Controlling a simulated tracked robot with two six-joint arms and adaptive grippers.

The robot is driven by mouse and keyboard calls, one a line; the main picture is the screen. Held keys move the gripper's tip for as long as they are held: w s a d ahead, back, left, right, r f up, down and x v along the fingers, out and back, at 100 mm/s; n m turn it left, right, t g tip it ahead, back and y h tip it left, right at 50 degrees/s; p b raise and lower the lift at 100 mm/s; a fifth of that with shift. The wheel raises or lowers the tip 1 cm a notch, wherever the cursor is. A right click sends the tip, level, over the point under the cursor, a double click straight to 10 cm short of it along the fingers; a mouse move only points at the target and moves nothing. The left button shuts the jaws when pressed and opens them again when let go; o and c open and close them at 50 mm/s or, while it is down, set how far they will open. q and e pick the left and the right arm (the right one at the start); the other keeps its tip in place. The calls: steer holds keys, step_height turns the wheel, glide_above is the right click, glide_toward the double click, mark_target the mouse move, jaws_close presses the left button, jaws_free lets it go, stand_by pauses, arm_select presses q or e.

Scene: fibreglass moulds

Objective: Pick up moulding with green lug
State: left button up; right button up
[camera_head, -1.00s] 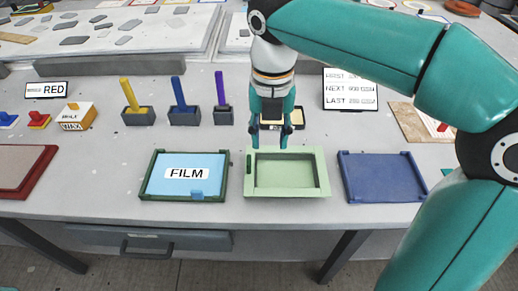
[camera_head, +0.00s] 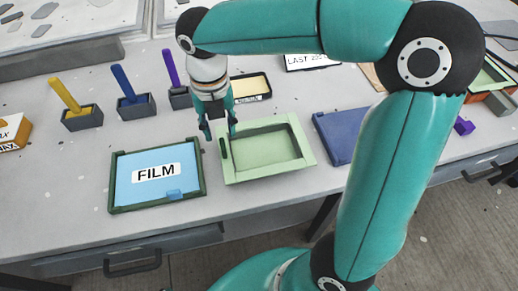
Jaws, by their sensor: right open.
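The pale green moulding (camera_head: 304,135) is a shallow rectangular tray lying on the grey bench. A small dark green lug (camera_head: 224,148) stands at its left rim. My right gripper (camera_head: 219,134) is open and empty, pointing down at the moulding's far left corner, close to the lug. One fingertip shows left of the corner, the other at the far rim; I cannot tell whether either touches. My left gripper is out of view.
A green-framed blue FILM tray (camera_head: 157,190) lies close on the left, and a blue panel (camera_head: 340,135) on the right. Small boxes with yellow (camera_head: 82,118), blue (camera_head: 136,106) and purple (camera_head: 180,97) handles stand behind. A dark-framed card (camera_head: 251,87) lies behind the moulding.

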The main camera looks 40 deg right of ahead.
mark_target(222, 143)
steer(key=shift+a+f, duration=0.1)
steer(key=shift+f, duration=3)
jaws_close()
